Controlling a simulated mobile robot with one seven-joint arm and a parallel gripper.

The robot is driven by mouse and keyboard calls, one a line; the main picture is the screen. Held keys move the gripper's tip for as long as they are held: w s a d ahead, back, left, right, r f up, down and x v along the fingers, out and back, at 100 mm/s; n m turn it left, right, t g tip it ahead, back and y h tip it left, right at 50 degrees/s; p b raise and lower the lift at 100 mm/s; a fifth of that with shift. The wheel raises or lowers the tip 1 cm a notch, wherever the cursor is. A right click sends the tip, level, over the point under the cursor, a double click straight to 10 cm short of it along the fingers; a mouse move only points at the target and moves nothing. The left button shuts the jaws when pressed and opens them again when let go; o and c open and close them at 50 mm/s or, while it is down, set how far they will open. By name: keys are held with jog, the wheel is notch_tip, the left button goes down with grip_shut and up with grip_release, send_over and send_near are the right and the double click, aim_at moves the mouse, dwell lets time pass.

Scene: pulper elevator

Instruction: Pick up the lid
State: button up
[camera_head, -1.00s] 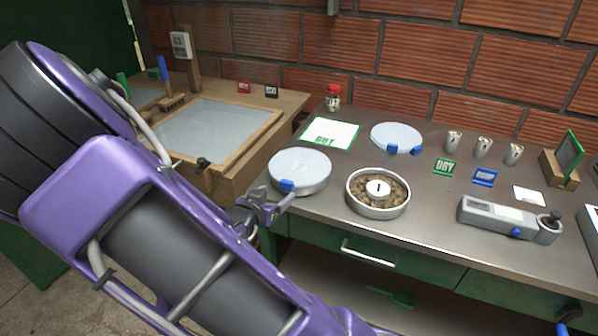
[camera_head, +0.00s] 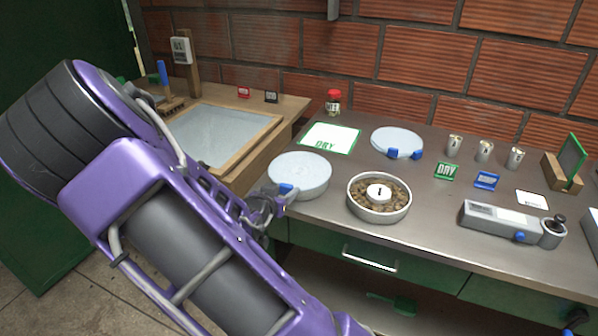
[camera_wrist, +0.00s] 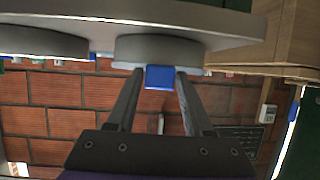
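A round pale-grey piece with a blue tab (camera_head: 300,172) sits at the front left of the steel bench and looks like a lid or a lidded tin; I cannot tell which. In the wrist view, which is upside down, its grey side (camera_wrist: 160,50) and blue tab (camera_wrist: 159,77) show. My gripper (camera_head: 276,196) is at its front left edge. The two fingers (camera_wrist: 160,82) are apart, one on each side of the blue tab, not visibly closed on it. A second, flatter pale disc with blue tabs (camera_head: 397,140) lies farther back.
An open round tin (camera_head: 353,203) of brown pieces stands just right of the grey piece. A grey handheld meter (camera_head: 487,216) and several small metal cups (camera_head: 485,150) are to the right. A wooden framed screen (camera_head: 215,135) is left.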

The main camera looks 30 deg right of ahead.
grip_shut()
